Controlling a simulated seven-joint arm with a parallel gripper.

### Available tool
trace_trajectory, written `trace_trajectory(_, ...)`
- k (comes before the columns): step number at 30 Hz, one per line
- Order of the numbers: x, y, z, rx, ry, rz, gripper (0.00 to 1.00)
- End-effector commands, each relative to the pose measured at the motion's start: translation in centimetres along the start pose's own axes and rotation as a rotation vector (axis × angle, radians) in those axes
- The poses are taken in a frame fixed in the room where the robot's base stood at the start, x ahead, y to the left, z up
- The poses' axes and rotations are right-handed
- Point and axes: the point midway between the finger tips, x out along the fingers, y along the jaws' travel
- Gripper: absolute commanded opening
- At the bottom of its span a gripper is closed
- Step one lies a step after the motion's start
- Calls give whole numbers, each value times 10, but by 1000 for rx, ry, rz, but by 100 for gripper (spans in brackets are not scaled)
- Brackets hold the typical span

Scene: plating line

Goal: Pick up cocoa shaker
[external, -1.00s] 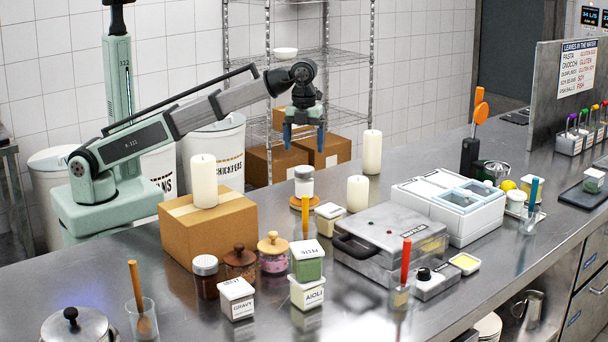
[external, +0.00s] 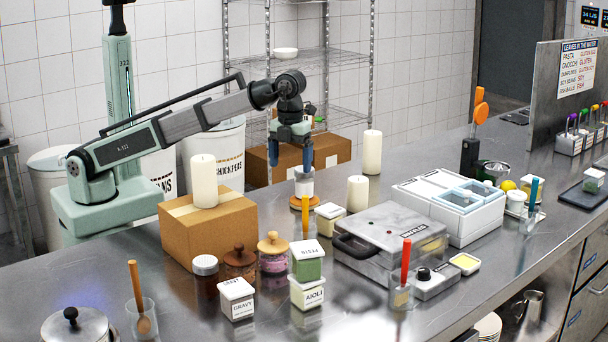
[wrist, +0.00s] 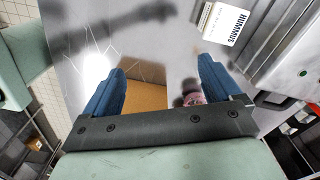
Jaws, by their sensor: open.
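A small jar with a silver lid and dark brown contents (external: 206,278), which looks like the cocoa shaker, stands on the steel counter in front of the cardboard box. I can read no label on it. My gripper (external: 292,160) is open and empty, fingers pointing down, above the counter behind the box and well apart from this jar. In the wrist view my gripper (wrist: 161,68) shows both blue fingers spread with nothing held. I cannot make out the brown jar in the wrist view.
The cardboard box (external: 197,238) carries a candle (external: 203,181).

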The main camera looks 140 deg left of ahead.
Motion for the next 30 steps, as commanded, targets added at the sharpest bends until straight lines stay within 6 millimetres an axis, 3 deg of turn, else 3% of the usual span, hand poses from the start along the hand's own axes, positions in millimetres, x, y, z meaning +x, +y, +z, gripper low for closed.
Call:
trace_trajectory(1, 1, -3, -26, 36, 0, 2, 91)
trace_trajectory(3, 3, -5, -56, 79, 0, 5, 91)
trace_trajectory(11, 8, -3, -169, 237, -2, 16, 91)
trace_trajectory(18, 14, 10, -271, 378, -5, 26, 91)
trace_trajectory(30, 20, 32, -381, 467, -9, 28, 91)
